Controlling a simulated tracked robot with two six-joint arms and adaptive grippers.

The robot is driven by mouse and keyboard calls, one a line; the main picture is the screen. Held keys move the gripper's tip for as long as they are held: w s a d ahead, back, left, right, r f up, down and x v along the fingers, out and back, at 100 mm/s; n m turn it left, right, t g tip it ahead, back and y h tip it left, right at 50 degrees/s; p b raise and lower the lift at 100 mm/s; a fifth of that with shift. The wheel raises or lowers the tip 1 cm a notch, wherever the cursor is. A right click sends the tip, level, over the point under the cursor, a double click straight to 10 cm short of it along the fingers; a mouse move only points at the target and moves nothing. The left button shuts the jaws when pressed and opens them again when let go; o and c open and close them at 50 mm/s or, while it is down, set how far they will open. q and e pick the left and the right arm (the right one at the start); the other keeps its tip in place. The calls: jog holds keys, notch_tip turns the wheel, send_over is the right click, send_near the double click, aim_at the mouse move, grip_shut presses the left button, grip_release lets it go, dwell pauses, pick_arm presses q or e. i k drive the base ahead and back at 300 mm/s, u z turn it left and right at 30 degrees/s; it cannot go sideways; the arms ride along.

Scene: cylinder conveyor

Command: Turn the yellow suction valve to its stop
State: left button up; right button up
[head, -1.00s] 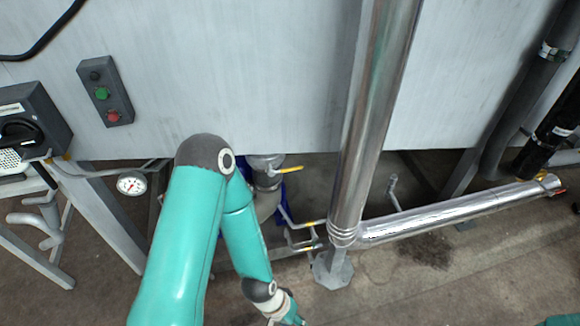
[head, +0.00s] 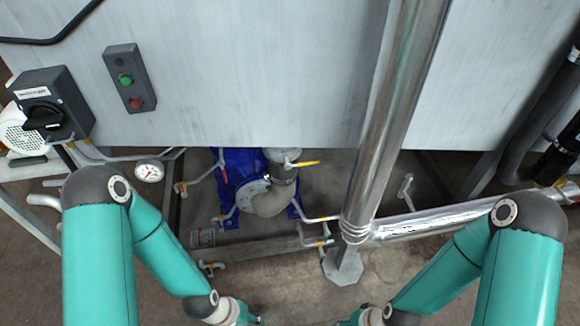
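The yellow valve handle (head: 305,164) juts out to the right from a grey pipe fitting (head: 283,172) beneath the panel's lower edge. The fitting stands on a curved grey pipe by a blue pump body (head: 238,168). My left gripper (head: 248,318) is at the bottom edge, left of centre, well below the handle. My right gripper (head: 352,321) is at the bottom edge, right of centre. Both grippers are small and partly cut off by the frame, so their finger opening cannot be made out. Neither touches the valve.
A shiny vertical pipe (head: 385,130) stands right of the valve and joins a shiny horizontal pipe (head: 440,222). Thin pipes with small yellow-marked valves (head: 325,242) lie below. A gauge (head: 149,171), a button box (head: 130,78) and a black rotary switch (head: 45,115) are at left.

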aim_at(288, 166)
jog(key=u, duration=0.1)
jog(key=i, duration=1)
jog(key=k, duration=0.5)
jog(key=u, duration=0.2)
jog(key=i, duration=0.25)
jog(key=u, duration=0.15)
